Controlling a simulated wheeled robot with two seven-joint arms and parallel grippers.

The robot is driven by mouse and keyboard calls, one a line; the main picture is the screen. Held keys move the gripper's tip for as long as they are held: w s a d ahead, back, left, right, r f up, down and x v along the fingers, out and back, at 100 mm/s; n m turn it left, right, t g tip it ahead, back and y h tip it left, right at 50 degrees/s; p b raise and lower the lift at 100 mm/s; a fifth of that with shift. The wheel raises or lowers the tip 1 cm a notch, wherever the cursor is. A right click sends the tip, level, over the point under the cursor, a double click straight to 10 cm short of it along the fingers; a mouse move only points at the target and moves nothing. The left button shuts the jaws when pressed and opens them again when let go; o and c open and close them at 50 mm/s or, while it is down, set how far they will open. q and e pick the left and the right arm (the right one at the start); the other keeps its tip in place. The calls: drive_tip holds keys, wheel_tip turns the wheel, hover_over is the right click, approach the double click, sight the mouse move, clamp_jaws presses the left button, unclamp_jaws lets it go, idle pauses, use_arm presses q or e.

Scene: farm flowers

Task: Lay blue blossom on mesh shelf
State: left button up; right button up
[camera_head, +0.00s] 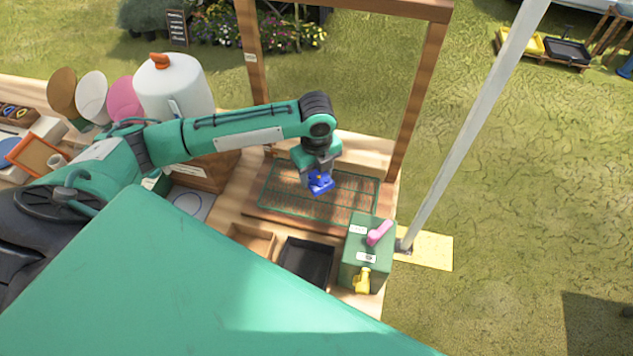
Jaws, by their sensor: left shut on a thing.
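My left gripper (319,176) is shut on a blue blossom (321,185) and points down. The blossom is just below the fingers and appears over the mesh shelf (355,195). The mesh shelf is a flat brown panel with green grid lines, set in the wooden stand. I cannot tell whether the blossom touches the mesh or hangs a little above it. The gripper and blossom hide part of the mesh. My right gripper is not in view.
A green box (356,275) with a pink handle and yellow tap stands at the shelf's front right. A black tray (306,262) and a wooden tray (252,240) lie in front. A white dispenser (178,90) stands left. Wooden posts (417,95) frame the shelf.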

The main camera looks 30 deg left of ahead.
sight(316, 185)
use_arm(q)
drive_tip(key=shift+f+p, duration=0.3)
drive_tip(key=shift+f, duration=2.4)
drive_tip(key=shift+f, duration=0.1)
drive_tip(key=o, duration=1)
drive_tip(key=shift+c, duration=0.2)
wheel_tip(316, 185, up, 12)
drive_tip(key=shift+r+b, duration=0.2)
drive_tip(key=shift+b, duration=0.9)
drive_tip(key=shift+f, duration=0.1)
